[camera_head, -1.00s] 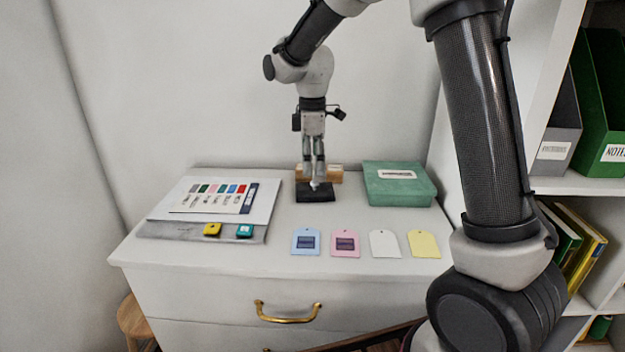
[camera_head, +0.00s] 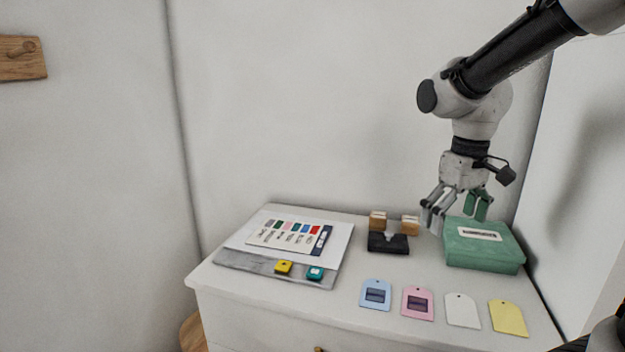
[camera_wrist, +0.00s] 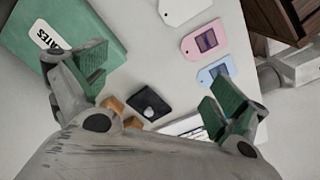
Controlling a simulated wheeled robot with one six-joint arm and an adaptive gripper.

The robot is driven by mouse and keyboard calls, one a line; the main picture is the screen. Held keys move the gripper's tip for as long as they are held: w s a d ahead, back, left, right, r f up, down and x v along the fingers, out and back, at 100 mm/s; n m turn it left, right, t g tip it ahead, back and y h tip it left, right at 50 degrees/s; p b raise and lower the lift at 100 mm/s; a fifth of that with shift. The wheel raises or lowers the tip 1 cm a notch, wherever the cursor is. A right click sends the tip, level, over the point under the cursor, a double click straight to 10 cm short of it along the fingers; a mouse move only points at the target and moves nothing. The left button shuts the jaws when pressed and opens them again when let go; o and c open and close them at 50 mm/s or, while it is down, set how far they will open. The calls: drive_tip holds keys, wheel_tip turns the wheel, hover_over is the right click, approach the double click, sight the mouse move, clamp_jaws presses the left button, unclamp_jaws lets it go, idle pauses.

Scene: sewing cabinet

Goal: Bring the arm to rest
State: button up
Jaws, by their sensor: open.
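My gripper (camera_head: 455,208) is open and empty, with its fingers pointing down above the cabinet top (camera_head: 340,312). In the head view it hangs at the left side of the green box (camera_head: 485,256), above or behind it. In the wrist view the two green-padded fingers of my gripper (camera_wrist: 160,90) are spread wide apart. A black pad (camera_wrist: 150,106) with a small pale piece on it shows between them, lower down on the cabinet top. My arm comes in from the upper right of the head view.
Small wooden blocks (camera_head: 378,221) stand behind the black pad. Blue (camera_head: 375,284), pink (camera_head: 418,291), white (camera_head: 462,300) and yellow (camera_head: 508,306) tags lie along the front. A colour chart (camera_head: 290,238) and a grey strip (camera_head: 240,265) with yellow and teal pieces lie left. The wall stands close behind.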

drive_tip(key=s+d+r+m+t, duration=0.2)
drive_tip(key=s+d, duration=0.2)
drive_tip(key=s, duration=0.3)
drive_tip(key=s+d+r+m+t, duration=0.2)
drive_tip(key=s+d, duration=0.2)
drive_tip(key=s, duration=0.3)
drive_tip(key=shift+s, duration=0.1)
idle(0.4)
